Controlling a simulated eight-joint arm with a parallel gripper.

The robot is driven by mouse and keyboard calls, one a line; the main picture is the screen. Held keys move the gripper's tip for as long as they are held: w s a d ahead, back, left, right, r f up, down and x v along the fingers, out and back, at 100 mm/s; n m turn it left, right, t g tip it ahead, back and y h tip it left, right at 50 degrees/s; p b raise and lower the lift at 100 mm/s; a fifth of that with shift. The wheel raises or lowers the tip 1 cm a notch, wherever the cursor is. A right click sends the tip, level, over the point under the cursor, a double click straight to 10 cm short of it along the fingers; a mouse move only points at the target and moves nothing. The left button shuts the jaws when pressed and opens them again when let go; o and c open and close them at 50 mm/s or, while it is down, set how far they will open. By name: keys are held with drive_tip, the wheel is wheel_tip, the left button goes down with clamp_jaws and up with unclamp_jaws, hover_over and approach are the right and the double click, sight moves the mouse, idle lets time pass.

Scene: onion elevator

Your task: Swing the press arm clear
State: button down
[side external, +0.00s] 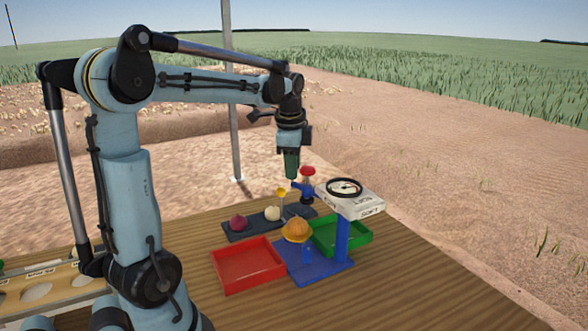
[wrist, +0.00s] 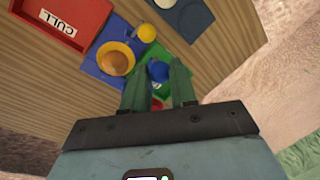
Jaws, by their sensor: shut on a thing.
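My gripper (side external: 291,176) points down at the back of the press stand. In the wrist view its green fingers (wrist: 158,80) are around a blue part (wrist: 158,69), which seems to belong to the press arm (side external: 302,187). The fingers hide much of it. A red knob (side external: 307,171) shows just right of the fingers. An orange-brown onion (side external: 297,228) sits in a yellow cup (side external: 284,236) on the blue base (side external: 322,268). A yellow round piece (side external: 281,192) stands behind the cup; it also shows in the wrist view (wrist: 147,33).
A white gauge head (side external: 359,205) stands on a blue post (side external: 341,240). A red tray (side external: 247,278), marked CULL in the wrist view, is left; a green tray (side external: 357,243) is right. A dark slab (side external: 238,231) holds a red onion (side external: 238,222) and a pale onion (side external: 272,213). The front right tabletop is clear.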

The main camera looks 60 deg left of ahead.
drive_tip(key=w+d+m+h, duration=0.2)
drive_tip(key=w+d+m, duration=0.1)
drive_tip(key=w+m, duration=1)
drive_tip(key=shift+w+t, duration=0.4)
drive_tip(key=shift+w, duration=1)
drive_tip(key=shift+w+d, duration=0.1)
drive_tip(key=shift+d, duration=0.1)
drive_tip(key=c, duration=0.9)
unclamp_jaws()
drive_tip(key=shift+s+a+r, duration=0.1)
drive_tip(key=shift+s+r, duration=0.3)
drive_tip(key=shift+r, duration=1.6)
drive_tip(key=shift+s+a+r, duration=0.1)
drive_tip(key=shift+s+r, duration=0.3)
drive_tip(key=shift+r, duration=1.55)
drive_tip(key=shift+s+a+r, duration=0.1)
drive_tip(key=shift+s+r, duration=0.3)
drive_tip(key=shift+r, duration=1.6)
